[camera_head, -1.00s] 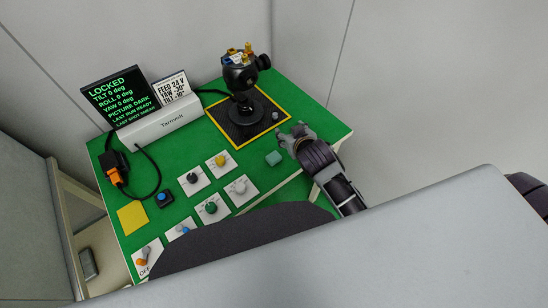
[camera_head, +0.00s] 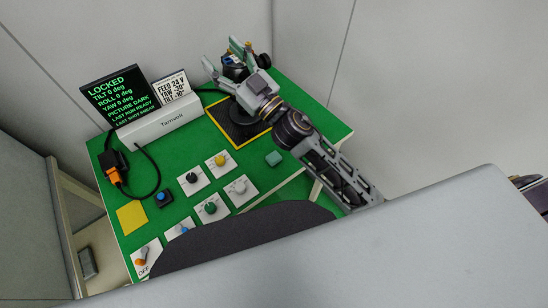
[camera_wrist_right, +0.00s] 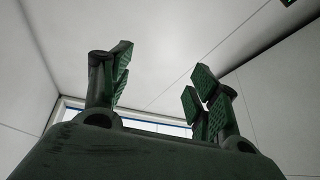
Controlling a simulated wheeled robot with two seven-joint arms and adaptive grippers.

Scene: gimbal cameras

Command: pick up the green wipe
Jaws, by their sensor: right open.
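The green wipe (camera_head: 273,158) is a small pale green square lying on the green table top (camera_head: 180,150), right of the black mat, in the head view. My right gripper (camera_head: 221,54) is open, raised over the back of the table by the black gimbal camera (camera_head: 238,70), and partly covers it. The gripper is well beyond the wipe, and my right forearm passes just right of the wipe. In the right wrist view the two fingers (camera_wrist_right: 157,78) stand apart with nothing between them, facing bare walls. My left gripper is not in view.
A black mat with a yellow border (camera_head: 231,133) lies under the gimbal camera. A white console (camera_head: 160,123) with a dark screen stands at the back left. Several knobs on white plates, a yellow square (camera_head: 132,216) and a cable (camera_head: 157,172) lie left of the wipe.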

